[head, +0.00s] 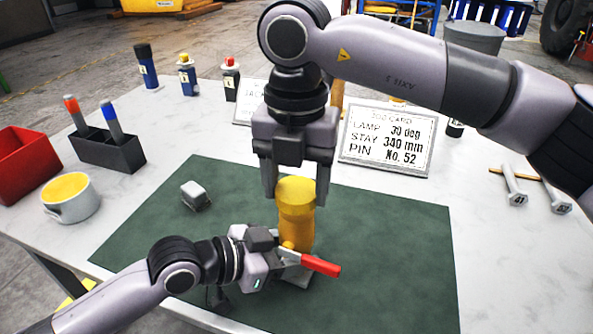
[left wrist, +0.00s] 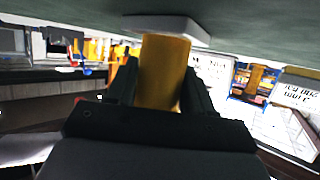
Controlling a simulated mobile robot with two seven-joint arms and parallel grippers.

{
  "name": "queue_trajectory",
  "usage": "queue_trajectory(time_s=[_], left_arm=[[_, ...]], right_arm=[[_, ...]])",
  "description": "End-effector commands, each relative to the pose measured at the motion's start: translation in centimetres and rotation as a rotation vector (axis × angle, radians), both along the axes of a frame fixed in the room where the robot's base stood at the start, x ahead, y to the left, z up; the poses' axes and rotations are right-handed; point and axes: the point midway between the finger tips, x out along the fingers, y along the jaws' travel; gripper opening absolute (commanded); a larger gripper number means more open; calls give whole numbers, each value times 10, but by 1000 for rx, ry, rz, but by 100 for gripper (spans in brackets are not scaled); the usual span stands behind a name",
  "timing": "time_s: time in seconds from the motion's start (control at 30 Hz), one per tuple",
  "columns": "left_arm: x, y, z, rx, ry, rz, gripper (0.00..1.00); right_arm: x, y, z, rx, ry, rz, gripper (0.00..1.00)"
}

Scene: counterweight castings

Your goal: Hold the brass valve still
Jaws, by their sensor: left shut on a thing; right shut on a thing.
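The brass valve (head: 297,228) stands upright on the green mat (head: 390,255), on a pale grey foot. A lever with a red handle (head: 322,266) sticks out to the right from its lower part. My right gripper (head: 297,197) comes down from above and is shut on the valve's top, a finger on either side. My left gripper (head: 284,252) comes in from the lower left and is shut on the valve low down. It hides part of the foot. In the left wrist view the yellow valve body (left wrist: 163,75) sits between the left fingers.
A small grey block (head: 194,193) lies on the mat at left. The mat's right part is clear.

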Motion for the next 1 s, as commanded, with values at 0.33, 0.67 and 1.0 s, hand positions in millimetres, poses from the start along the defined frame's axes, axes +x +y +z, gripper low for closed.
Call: queue_trajectory(time_s=[0.33,0.67,1.0], left_arm=[[0,0,0,0,0,0,0],[0,0,0,0,0,0,0],[0,0,0,0,0,0,0]], right_arm=[[0,0,-1,1,0,-1,34],[0,0,-9,-1,2,-1,34],[0,0,-19,0,0,-1,34]])
